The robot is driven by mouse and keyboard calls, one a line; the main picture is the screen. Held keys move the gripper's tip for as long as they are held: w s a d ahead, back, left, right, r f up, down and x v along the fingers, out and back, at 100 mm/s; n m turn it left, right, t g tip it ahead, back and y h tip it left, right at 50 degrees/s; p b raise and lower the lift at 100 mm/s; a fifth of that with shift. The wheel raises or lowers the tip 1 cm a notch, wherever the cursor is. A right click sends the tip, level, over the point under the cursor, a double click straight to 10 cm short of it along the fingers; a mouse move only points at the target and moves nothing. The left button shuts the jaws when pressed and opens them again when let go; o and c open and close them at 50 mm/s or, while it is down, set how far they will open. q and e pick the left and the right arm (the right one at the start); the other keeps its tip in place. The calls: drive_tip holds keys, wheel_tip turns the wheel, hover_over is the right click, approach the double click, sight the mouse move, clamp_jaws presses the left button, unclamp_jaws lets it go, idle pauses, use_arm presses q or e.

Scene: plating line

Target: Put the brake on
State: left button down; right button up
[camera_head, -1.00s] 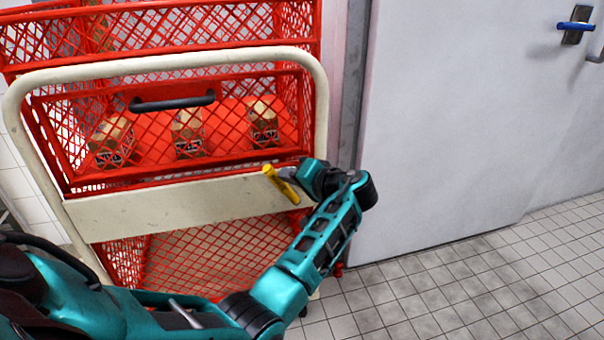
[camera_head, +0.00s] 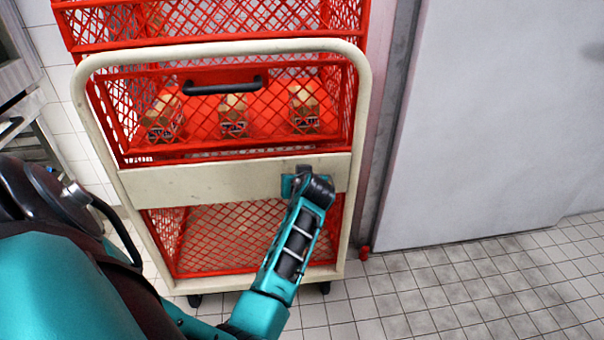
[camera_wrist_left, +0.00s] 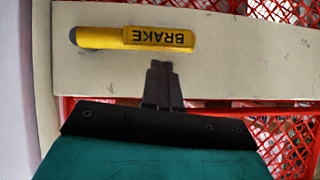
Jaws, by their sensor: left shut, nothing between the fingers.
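The brake lever (camera_wrist_left: 150,38) is a yellow bar marked BRAKE, with a grey end, in the left wrist view. It lies level along the cream panel (camera_wrist_left: 225,58) of the cart, and its lettering appears upside down. My left gripper (camera_wrist_left: 160,68) is shut and empty, its fingertips just beside the lever's lower edge in that view; I cannot tell whether they touch it. In the head view my left gripper (camera_head: 303,173) is in front of the right part of the panel (camera_head: 200,186), and the lever is hidden behind it. My right gripper is not in view.
The cart has a cream tube frame (camera_head: 364,100), castors (camera_head: 195,300) and red mesh baskets (camera_head: 210,28) holding several cartons (camera_head: 233,117). A dark handle (camera_head: 222,87) is on the basket. A white door (camera_head: 500,130) stands at right. The tiled floor (camera_head: 470,285) before it is clear.

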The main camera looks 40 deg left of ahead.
use_arm(q)
drive_tip(key=shift+s+a+f, duration=0.2)
drive_tip(key=shift+f, duration=0.55)
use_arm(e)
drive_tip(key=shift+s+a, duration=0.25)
